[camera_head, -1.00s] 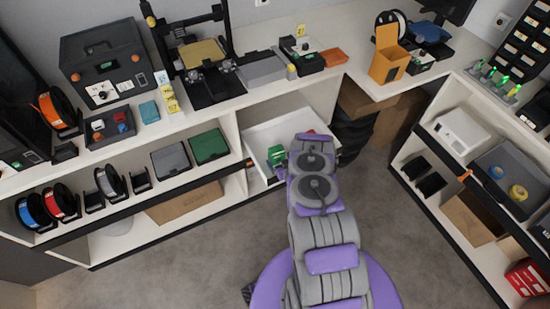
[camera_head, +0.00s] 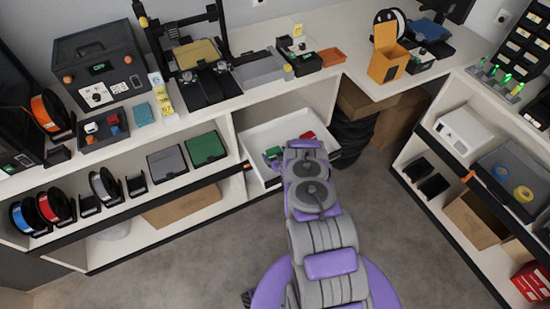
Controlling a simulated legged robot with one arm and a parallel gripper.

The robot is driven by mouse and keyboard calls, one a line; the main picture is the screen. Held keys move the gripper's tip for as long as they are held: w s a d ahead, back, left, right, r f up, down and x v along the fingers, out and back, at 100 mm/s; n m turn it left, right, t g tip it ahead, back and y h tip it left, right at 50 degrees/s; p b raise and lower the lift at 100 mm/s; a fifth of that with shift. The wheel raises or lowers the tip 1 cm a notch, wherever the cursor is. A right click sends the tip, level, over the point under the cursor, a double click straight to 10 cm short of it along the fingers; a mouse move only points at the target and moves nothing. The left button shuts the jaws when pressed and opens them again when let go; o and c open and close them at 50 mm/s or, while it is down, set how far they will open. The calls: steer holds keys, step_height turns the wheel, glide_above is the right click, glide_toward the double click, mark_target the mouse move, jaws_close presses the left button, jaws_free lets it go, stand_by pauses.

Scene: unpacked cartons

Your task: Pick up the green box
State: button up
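A small green box (camera_head: 273,153) lies in the white open drawer (camera_head: 252,143) under the bench, close to the left side of my arm's far end. My arm reaches from the bottom of the picture up over this drawer. Whether the gripper touches the green box cannot be seen. A larger flat green bin (camera_head: 206,148) sits on the shelf to the left of the drawer.
A red item (camera_head: 308,135) lies in the drawer beyond my arm. A grey-lidded bin (camera_head: 168,163) stands left of the green bin. Shelving (camera_head: 410,150) closes off the right. The grey floor (camera_head: 190,260) is clear.

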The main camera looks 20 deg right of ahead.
steer(key=shift+c, duration=0.6)
steer(key=shift+a+r, duration=0.1)
steer(key=shift+a, duration=0.3)
steer(key=c, duration=0.6)
steer(key=shift+c, duration=0.8)
steer(key=shift+d, duration=0.15)
steer(key=shift+d, duration=0.15)
